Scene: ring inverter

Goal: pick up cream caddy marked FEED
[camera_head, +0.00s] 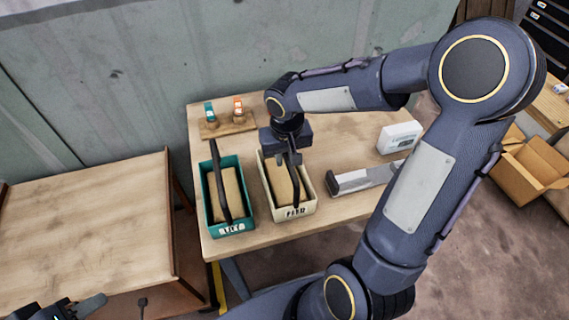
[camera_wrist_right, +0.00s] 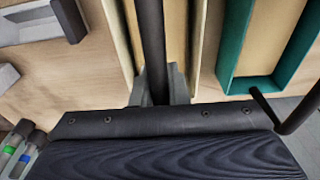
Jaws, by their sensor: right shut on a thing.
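The cream caddy (camera_head: 306,205) marked FEED stands on the wooden table, with a block inside and a dark bar handle along its length. My right gripper (camera_head: 289,158) is over it, shut on the handle. In the right wrist view the gripper (camera_wrist_right: 163,88) has its fingers on either side of the dark handle (camera_wrist_right: 151,40), with the cream caddy walls (camera_wrist_right: 117,40) below. I cannot tell whether the caddy is off the table. My left gripper (camera_head: 80,307) is at the bottom left corner, partly cut off, far from the caddy; its opening is unclear.
A teal caddy (camera_head: 233,230) with its own handle stands close on the left. A small board (camera_head: 228,130) with two coloured items is behind. A grey metal tray (camera_head: 365,178) and a white box (camera_head: 399,137) are at right. A lower wooden bench (camera_head: 85,225) stands left.

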